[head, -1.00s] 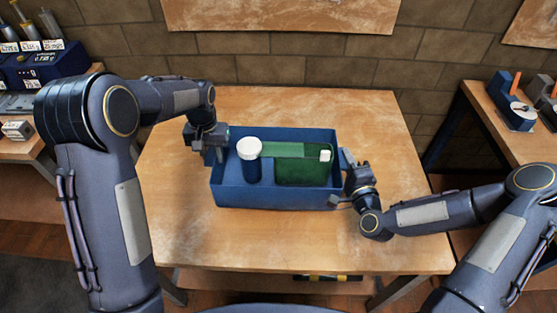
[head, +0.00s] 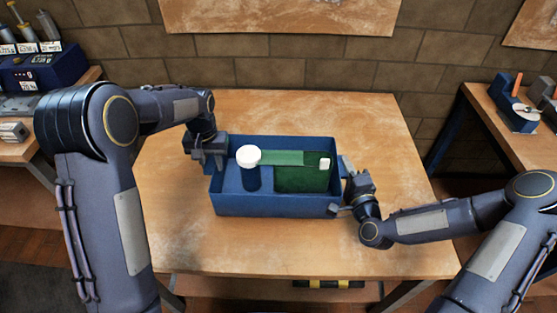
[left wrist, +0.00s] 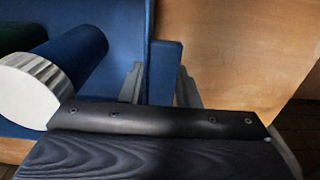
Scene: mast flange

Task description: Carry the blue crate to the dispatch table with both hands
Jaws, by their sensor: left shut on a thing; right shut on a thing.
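The blue crate (head: 275,206) is over the middle of a wooden table (head: 290,251); whether it rests on the top or hangs just above it, I cannot tell. It holds a blue bottle (head: 251,178) with a white lid and a green item (head: 300,178) with a white patch. My left gripper (head: 208,158) is shut on the crate's left end; in the left wrist view its fingers (left wrist: 162,85) stand on either side of a blue part of the crate. My right gripper (head: 343,188) is shut at the crate's right end. No label shows which table is the dispatch table.
Another table (head: 470,125) with blue equipment (head: 512,105) stands at the right. A bench at the left bears a blue rack (head: 40,70). A brick wall (head: 290,70) is behind. Bare tabletop surrounds the crate. A yellow-black striped item (head: 328,284) is below the front edge.

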